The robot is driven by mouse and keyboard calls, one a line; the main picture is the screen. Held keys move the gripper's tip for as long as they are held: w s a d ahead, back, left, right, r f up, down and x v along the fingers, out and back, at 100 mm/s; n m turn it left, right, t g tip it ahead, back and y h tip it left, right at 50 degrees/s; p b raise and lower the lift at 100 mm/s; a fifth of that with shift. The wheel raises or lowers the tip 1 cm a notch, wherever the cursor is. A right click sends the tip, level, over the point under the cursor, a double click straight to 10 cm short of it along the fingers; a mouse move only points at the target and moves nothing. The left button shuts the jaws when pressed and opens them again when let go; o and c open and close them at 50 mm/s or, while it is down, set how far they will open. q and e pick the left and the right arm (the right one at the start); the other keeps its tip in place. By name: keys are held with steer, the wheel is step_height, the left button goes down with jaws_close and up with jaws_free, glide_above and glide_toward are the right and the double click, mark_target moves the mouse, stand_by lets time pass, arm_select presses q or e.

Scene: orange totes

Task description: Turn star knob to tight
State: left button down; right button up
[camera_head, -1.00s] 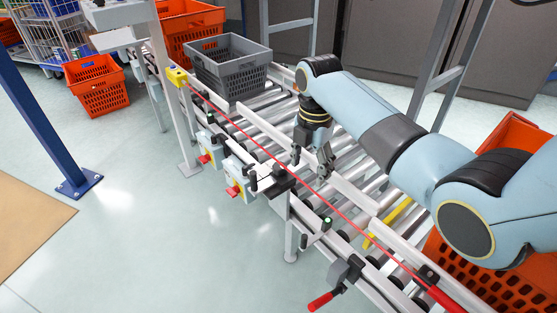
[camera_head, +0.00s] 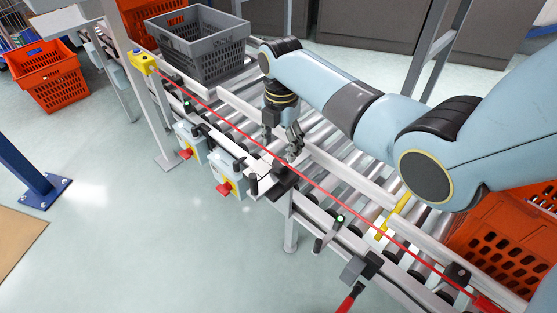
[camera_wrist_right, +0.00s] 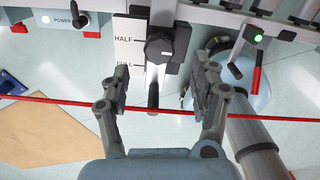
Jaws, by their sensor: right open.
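I cannot pick out a clear star-shaped knob in either view. In the right wrist view a dark lever-like control (camera_wrist_right: 155,92) hangs from a grey-and-black mount (camera_wrist_right: 160,46), beside a white plate (camera_wrist_right: 128,48) marked HALF and FULL. My right gripper (camera_wrist_right: 162,72) is open, one finger on each side of this control, with visible gaps to it. In the head view the right gripper (camera_head: 282,148) points down over the conveyor's near rail, close to a black fitting (camera_head: 285,178). My left gripper is out of view.
A red cord (camera_head: 322,188) runs along the rail and crosses below the fingertips in the wrist view. Boxes with red switches (camera_head: 228,182) hang on the rail. A grey tote (camera_head: 200,52) stands on the rollers; an orange tote (camera_head: 490,250) is at right.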

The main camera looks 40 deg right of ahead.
mark_target(280, 162)
step_height(280, 162, down, 5)
steer(key=shift+b, duration=0.75)
steer(key=shift+f, duration=0.55)
steer(key=c, duration=1.2)
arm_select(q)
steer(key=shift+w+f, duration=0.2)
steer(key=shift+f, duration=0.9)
